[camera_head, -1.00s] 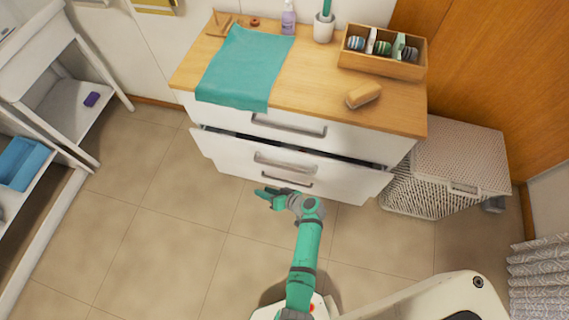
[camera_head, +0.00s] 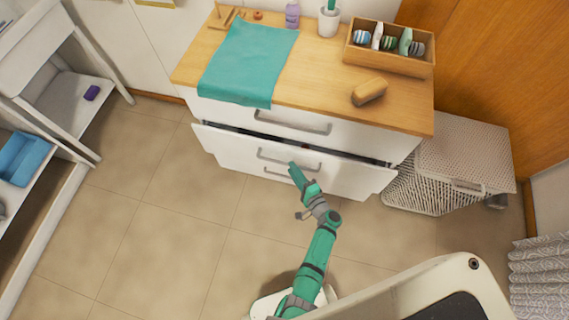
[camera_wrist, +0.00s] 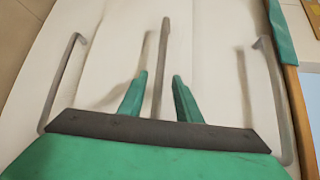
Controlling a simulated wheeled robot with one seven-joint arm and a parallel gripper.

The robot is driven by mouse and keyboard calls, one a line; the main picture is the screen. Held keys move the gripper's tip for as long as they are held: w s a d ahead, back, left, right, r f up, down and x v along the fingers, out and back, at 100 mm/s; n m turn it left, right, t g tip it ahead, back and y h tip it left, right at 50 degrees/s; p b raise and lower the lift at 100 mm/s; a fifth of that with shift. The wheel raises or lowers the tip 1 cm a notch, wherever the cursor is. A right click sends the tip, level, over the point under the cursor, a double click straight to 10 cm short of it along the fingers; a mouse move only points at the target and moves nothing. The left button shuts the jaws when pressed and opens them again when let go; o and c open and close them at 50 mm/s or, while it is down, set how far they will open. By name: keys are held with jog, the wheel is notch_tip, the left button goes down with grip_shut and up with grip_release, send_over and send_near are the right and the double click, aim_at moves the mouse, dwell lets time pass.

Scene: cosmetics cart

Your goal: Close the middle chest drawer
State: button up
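The white chest's middle drawer (camera_head: 225,145) stands partly out, with a dark gap along its top edge in the head view. Its grey handle (camera_head: 270,156) is partly hidden by my gripper (camera_head: 293,167), which is at the drawer front. In the wrist view, my gripper's two green fingers (camera_wrist: 159,85) are apart and point at the white front. A grey handle bar (camera_wrist: 164,55) shows in line with the space between them; I cannot tell whether they touch it. Other handles show at left (camera_wrist: 62,80) and right (camera_wrist: 275,95).
The wooden chest top holds a teal cloth (camera_head: 245,65) hanging over its front edge, a brush (camera_head: 369,91) and a divided box (camera_head: 390,68). A white wicker basket (camera_head: 465,150) stands right of the chest. Tiled floor (camera_head: 170,215) is clear at left.

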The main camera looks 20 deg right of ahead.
jog(key=x, duration=0.3)
jog(key=shift+w, duration=0.3)
jog(key=shift+w+a+f, duration=0.1)
jog(key=shift+w+a, duration=0.2)
jog(key=shift+w, duration=0.15)
grip_shut()
